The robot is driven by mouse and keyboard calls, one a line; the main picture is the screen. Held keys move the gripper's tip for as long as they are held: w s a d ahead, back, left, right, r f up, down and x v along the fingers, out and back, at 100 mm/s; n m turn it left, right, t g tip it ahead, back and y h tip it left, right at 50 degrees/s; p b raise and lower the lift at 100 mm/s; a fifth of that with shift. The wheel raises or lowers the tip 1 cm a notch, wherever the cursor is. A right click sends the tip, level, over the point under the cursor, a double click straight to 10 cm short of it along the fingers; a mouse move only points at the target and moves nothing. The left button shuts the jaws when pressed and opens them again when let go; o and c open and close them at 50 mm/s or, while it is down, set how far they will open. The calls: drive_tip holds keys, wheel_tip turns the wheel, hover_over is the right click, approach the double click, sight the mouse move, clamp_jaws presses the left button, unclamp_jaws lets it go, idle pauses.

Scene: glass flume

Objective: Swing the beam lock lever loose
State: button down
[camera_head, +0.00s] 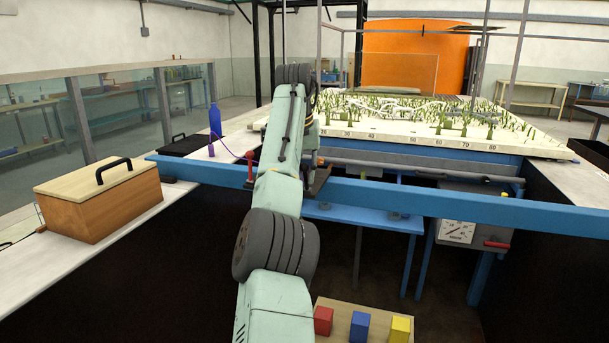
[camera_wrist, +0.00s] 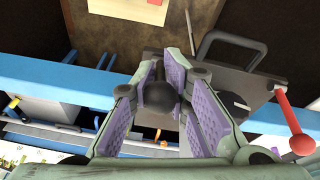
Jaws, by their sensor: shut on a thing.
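The blue beam (camera_head: 430,200) spans the channel from side to side and also crosses the wrist view (camera_wrist: 75,84). A dark plate (camera_wrist: 210,80) with a looped handle sits at the beam in the wrist view. My gripper (camera_wrist: 160,100), with purple pads, is around a dark rounded knob (camera_wrist: 158,92) and shut on it. The knob appears to be the end of the beam lock lever; its shaft is mostly hidden. In the head view my gripper (camera_head: 318,180) is partly hidden by my arm. A red-handled part (camera_head: 249,168) stands on the beam beside it, also in the wrist view (camera_wrist: 291,122).
A wooden box (camera_head: 100,200) with a black handle stands on the left ledge. A board (camera_head: 345,325) with red, blue and yellow blocks lies low in front. A gauge box (camera_head: 460,232) is below the beam at right. The planted bed (camera_head: 420,125) lies behind.

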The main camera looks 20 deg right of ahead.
drive_tip(key=shift+d+r, duration=0.1)
drive_tip(key=shift+r, duration=0.1)
drive_tip(key=c, duration=1.7)
unclamp_jaws()
drive_tip(key=shift+f, duration=0.1)
drive_tip(key=shift+f, duration=0.15)
